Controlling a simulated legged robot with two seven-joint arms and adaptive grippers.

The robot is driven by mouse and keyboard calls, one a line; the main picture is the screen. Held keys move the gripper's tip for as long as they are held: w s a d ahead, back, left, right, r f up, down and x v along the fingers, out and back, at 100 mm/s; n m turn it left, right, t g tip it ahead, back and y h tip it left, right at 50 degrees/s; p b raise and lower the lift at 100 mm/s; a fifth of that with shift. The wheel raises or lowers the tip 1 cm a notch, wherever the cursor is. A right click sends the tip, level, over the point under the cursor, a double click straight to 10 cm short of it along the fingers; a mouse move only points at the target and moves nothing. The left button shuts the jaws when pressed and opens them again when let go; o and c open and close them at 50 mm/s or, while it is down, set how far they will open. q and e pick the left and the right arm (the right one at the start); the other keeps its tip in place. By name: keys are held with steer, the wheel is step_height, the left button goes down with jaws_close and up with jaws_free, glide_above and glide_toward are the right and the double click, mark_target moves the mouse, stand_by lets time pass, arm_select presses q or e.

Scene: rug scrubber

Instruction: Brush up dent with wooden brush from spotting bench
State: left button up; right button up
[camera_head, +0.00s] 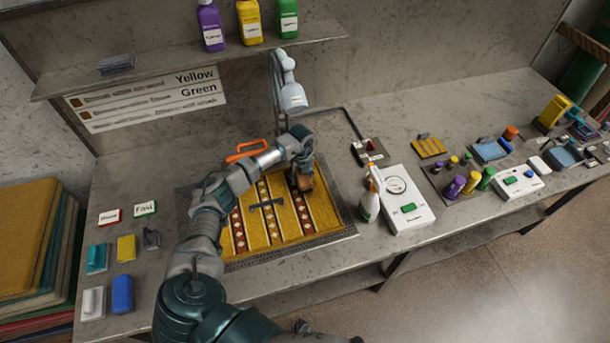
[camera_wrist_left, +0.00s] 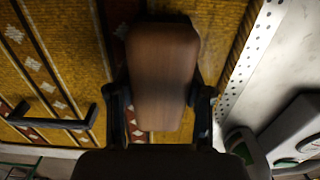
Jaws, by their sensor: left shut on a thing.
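My left gripper (camera_head: 302,184) is over the right part of a yellow patterned rug (camera_head: 285,226) on the bench. It is shut on a brown wooden brush (camera_head: 306,181). In the left wrist view the brush (camera_wrist_left: 162,75) fills the middle between the two fingers (camera_wrist_left: 160,105), with the rug (camera_wrist_left: 228,25) behind it. Whether the bristles touch the rug is hidden. A dark bar-shaped piece (camera_head: 266,204) lies on the rug left of the brush; it also shows in the left wrist view (camera_wrist_left: 55,122). No dent can be made out. My right gripper is not in view.
A spray bottle (camera_head: 370,203) and a white box with a dial (camera_head: 408,201) stand right of the rug. An orange-handled item (camera_head: 246,151) lies behind it. A lamp-like arm (camera_head: 290,95) rises at the back. Colored blocks (camera_head: 122,293) lie at left. Bottles (camera_head: 249,22) stand on the shelf.

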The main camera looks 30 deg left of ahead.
arm_select(q)
steer(key=shift+s+a+p, duration=0.75)
steer(key=shift+s+a, duration=0.25)
steer(key=shift+s, duration=0.05)
step_height(320, 180, up, 6)
steer(key=p, duration=0.5)
steer(key=shift+w+r, duration=0.1)
